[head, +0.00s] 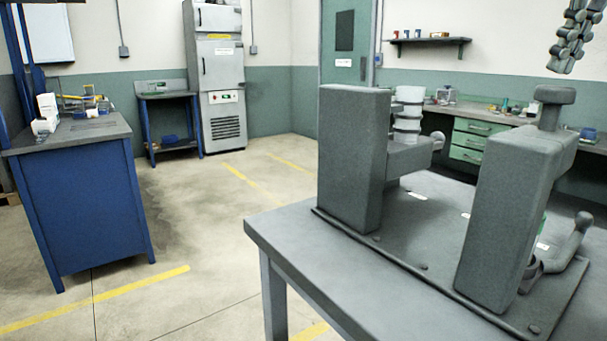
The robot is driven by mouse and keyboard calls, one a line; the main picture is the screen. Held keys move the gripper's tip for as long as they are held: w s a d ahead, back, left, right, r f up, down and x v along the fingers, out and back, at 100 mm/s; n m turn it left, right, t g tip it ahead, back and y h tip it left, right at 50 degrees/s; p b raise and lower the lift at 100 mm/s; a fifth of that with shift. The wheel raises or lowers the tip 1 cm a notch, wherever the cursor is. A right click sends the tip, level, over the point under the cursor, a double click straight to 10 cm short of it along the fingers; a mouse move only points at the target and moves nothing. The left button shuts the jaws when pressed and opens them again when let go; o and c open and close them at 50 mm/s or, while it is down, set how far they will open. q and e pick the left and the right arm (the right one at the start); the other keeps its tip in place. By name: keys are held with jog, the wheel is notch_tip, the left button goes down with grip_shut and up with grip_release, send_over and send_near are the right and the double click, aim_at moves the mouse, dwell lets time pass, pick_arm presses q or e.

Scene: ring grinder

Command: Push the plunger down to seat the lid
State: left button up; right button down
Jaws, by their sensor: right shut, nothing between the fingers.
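A grey fixture with two upright blocks stands on a dark base plate (425,215) on the near table. The stem shows above the block. The lid cannot be made out; the block hides what is behind it. My right gripper (563,66) hangs at the top right, fingers pointing down and shut, empty. It appears above the plunger knob in the picture and apart from it. My left gripper is not in view.
The left block (352,158) has a side arm with a small knob (437,140). White stacked rings (408,112) show behind it. A bent handle (572,245) sticks out right of the right block. The near table's (285,235) left edge is bare.

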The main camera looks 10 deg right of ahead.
jog(key=shift+r, duration=2.05)
